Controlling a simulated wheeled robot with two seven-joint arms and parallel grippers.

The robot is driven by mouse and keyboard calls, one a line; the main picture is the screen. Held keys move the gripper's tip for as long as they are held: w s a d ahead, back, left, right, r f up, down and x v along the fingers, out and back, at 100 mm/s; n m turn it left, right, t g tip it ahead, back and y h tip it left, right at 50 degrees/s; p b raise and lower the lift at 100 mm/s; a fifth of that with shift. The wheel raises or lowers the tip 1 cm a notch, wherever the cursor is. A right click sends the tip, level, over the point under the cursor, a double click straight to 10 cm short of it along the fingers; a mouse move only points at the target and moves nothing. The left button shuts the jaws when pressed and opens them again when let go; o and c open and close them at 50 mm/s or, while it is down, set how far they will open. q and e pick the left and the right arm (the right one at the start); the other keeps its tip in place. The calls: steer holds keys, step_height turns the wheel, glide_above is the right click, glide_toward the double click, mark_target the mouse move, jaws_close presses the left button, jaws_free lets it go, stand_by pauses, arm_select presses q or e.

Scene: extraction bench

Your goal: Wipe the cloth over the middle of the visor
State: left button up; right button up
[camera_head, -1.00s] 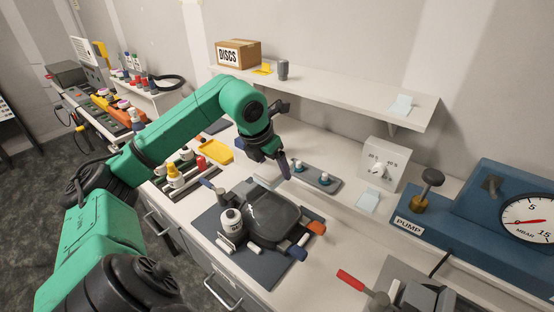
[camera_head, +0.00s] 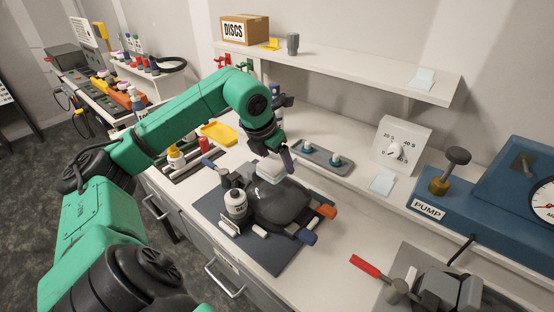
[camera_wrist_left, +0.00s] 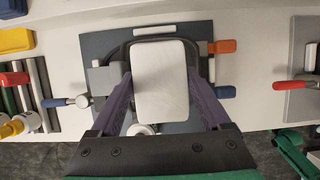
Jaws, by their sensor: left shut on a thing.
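The cloth (camera_head: 269,170) is a pale, flat, rounded pad. My left gripper (camera_head: 281,163) is shut on it, and in the left wrist view the cloth (camera_wrist_left: 160,80) sits between the two dark fingers. The visor (camera_head: 285,205) is a dark, glossy curved shell on a dark blue-grey mat (camera_head: 265,258). The cloth is at the visor's far-left part in the head view; I cannot tell whether they touch. In the left wrist view the cloth hides most of the visor, leaving its dark rim around it. My right gripper is not in view.
A white bottle (camera_head: 236,207) stands close to the visor's left side. Orange (camera_head: 326,211) and blue (camera_head: 308,237) knobs are at its right. A grey tray with two pegs (camera_head: 322,157) lies behind. A red-handled tool (camera_head: 366,267) is at the front right. A shelf (camera_head: 350,70) overhangs the back.

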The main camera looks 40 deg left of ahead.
arm_select(q)
steer(key=shift+r, duration=0.25)
steer(key=w+r+p, duration=0.1)
steer(key=p, duration=0.1)
steer(key=w+r+p, duration=0.1)
steer(key=w+p, duration=0.1)
steer(key=shift+w+p, duration=0.2)
steer(key=shift+p, duration=0.1)
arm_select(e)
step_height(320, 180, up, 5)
arm_select(q)
step_height(320, 180, down, 5)
steer(key=b, duration=0.4)
steer(key=shift+f+b, duration=0.2)
steer(key=shift+b, duration=0.2)
steer(key=shift+f+b, duration=0.45)
steer(key=shift+f, duration=0.15)
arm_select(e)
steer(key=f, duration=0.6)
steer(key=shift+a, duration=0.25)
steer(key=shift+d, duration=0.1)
arm_select(q)
steer(key=shift+f+b, duration=0.85)
steer(key=shift+f, duration=0.15)
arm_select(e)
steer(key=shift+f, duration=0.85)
